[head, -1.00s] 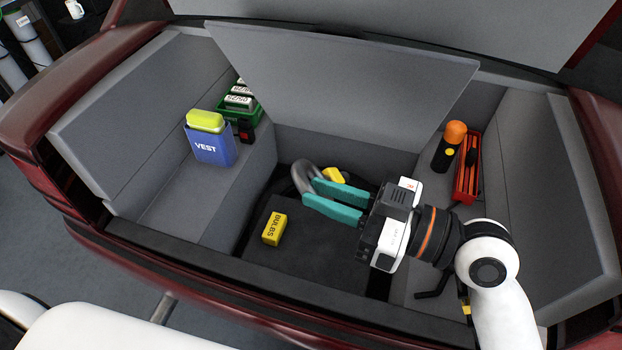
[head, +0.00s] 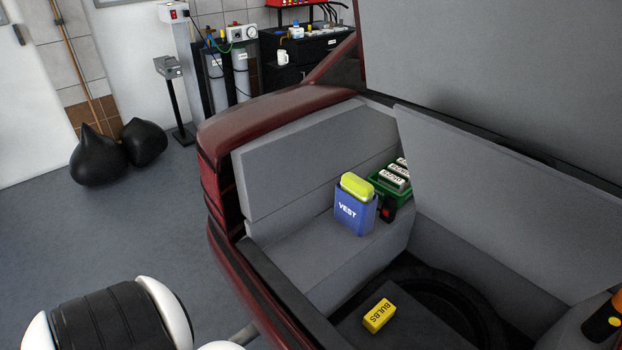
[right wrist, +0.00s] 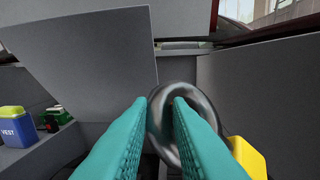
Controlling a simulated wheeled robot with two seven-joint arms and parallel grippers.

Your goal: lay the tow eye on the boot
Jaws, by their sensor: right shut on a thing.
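In the right wrist view my right gripper (right wrist: 160,102) is shut on the tow eye (right wrist: 160,126), a grey metal ring. The ring stands upright between the teal fingertips, which hide part of it. The open boot (head: 322,272) of the dark red car fills the right of the head view, with grey lining and a dark well. The tow eye and right gripper are outside the head view. My left gripper is not in view. I cannot tell whether the tow eye touches the boot floor.
A yellow BULBS box (head: 379,316) lies on the dark floor panel. A blue VEST box (head: 355,215) and a green crate (head: 392,184) stand on the left ledge. A raised grey panel (head: 500,190) leans across the boot. A yellow block (right wrist: 249,156) is right of the fingers.

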